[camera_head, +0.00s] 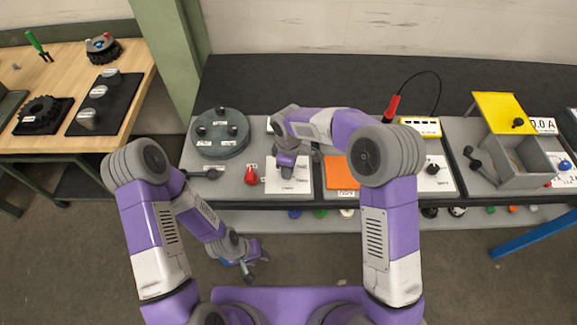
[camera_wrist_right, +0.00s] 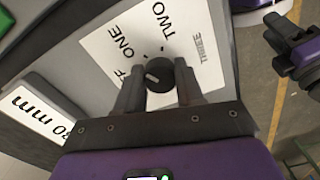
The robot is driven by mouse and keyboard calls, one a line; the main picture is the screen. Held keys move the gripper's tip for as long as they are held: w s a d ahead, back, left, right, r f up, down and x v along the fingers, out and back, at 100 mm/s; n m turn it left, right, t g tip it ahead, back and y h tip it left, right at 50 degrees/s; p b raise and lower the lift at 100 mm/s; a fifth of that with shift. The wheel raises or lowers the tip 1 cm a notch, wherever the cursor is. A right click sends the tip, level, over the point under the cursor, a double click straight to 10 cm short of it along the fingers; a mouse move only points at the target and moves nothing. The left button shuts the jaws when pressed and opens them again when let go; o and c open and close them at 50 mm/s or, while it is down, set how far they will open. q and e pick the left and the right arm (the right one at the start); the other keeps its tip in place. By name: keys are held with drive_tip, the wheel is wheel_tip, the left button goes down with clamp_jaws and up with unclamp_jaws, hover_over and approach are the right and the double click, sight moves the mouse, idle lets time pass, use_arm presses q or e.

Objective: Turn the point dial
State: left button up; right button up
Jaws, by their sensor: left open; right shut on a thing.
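The point dial (camera_wrist_right: 157,73) is a round black knob with a white pointer mark. It sits on a white plate (camera_wrist_right: 110,50) labelled ONE, TWO and THREE, with a partly hidden label ending in FF. My right gripper (camera_wrist_right: 160,88) is shut on the dial, one finger on each side. The white mark faces left in the wrist view, roughly toward the partly hidden label. In the head view my right gripper (camera_head: 287,172) hides the dial above its white plate (camera_head: 292,186). My left gripper (camera_head: 245,271) is open and empty, low in front of the bench.
A red knob (camera_head: 251,175) is just left of the plate, and an orange panel (camera_head: 340,173) is to its right. A grey round fixture (camera_head: 220,145) stands further left. A grey box with a yellow lid (camera_head: 500,108) is at the right.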

drive_tip(key=o, duration=1)
drive_tip(key=shift+o, duration=0.2)
wheel_tip(320, 180, up, 8)
drive_tip(key=shift+f+p, duration=0.2)
drive_tip(key=shift+p, duration=0.3)
